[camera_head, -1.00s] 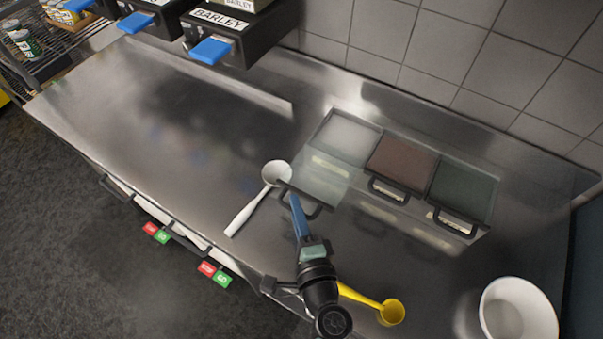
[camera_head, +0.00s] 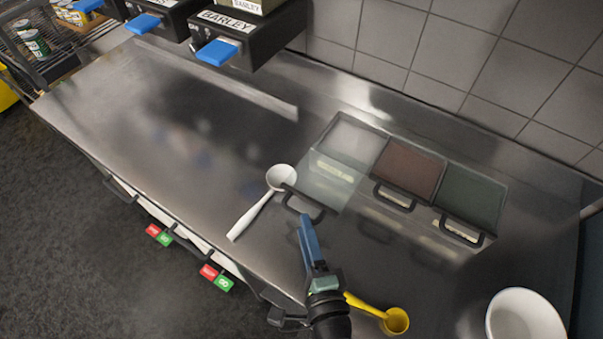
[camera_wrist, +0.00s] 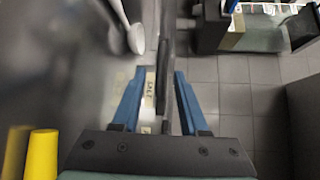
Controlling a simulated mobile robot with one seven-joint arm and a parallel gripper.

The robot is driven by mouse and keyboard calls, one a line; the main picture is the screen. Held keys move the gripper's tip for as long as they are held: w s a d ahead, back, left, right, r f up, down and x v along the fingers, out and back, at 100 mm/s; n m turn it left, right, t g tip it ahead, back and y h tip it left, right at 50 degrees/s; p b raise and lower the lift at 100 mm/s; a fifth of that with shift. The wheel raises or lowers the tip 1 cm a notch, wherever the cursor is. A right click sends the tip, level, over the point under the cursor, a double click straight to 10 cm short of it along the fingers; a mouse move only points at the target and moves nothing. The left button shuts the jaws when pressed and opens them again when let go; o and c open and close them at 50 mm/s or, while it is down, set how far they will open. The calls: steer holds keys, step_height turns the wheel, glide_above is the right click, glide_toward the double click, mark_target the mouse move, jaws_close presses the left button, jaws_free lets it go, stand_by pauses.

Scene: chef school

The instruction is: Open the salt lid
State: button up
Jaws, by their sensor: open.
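The salt bin (camera_head: 352,140), with pale contents, is the leftmost of three bins set in the steel counter. Its clear lid (camera_head: 318,188) looks tilted up. Its dark handle (camera_head: 304,205) stands away from the bin's label, toward the front. My gripper (camera_head: 306,221) is open, its blue fingers just in front of this handle. In the wrist view, my open fingers (camera_wrist: 160,72) stand either side of a dark upright bar, apparently the lid or handle edge-on. The SALT label (camera_wrist: 150,92) shows beyond them. Whether the fingers touch the lid is unclear.
Red-brown (camera_head: 408,168) and green (camera_head: 470,195) bins with dark handles lie to the right. A white ladle (camera_head: 262,200) lies left of the gripper. A yellow scoop (camera_head: 394,321) and white bowl (camera_head: 525,318) are at lower right. The counter's left part is clear.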

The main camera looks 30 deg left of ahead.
steer(key=b+v, duration=0.1)
steer(key=v, duration=0.7)
steer(key=shift+s+b, duration=0.2)
steer(key=shift+b, duration=0.1)
steer(key=shift+d, duration=0.1)
